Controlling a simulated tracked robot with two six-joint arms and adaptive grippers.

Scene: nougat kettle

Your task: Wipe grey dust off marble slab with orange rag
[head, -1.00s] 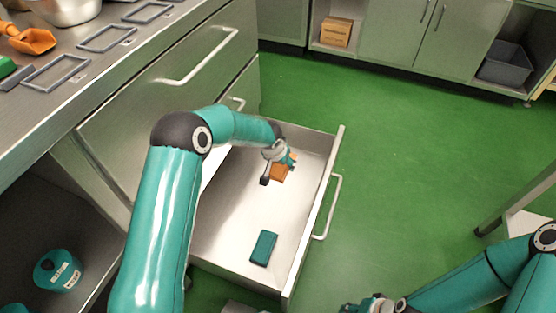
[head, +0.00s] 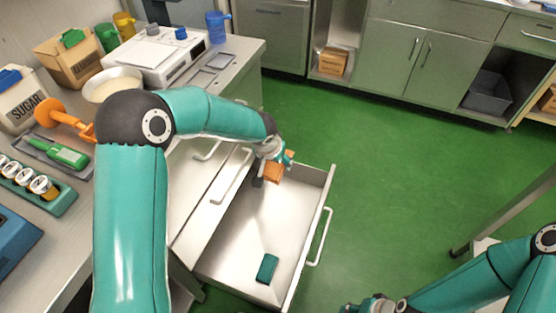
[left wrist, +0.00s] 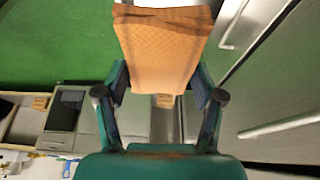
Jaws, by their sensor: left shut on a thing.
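My left gripper (head: 277,157) is shut on the orange rag (head: 274,173) near the far end of the open drawer (head: 235,235). In the left wrist view the rag (left wrist: 160,50) spans between both fingers and extends beyond them, with its textured face showing. In the head view it appears raised above the drawer floor. My right gripper (head: 368,305) is at the bottom edge, partly cut off, and its jaws cannot be made out. I cannot make out the marble slab or grey dust.
A teal block (head: 267,268) lies in the drawer. The counter at left holds a sugar box (head: 22,105), an orange scoop (head: 60,117), a green tool (head: 60,152), a jar rack (head: 35,185), a white machine (head: 155,55) and a blue jug (head: 217,27). Green floor (head: 400,150) is clear.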

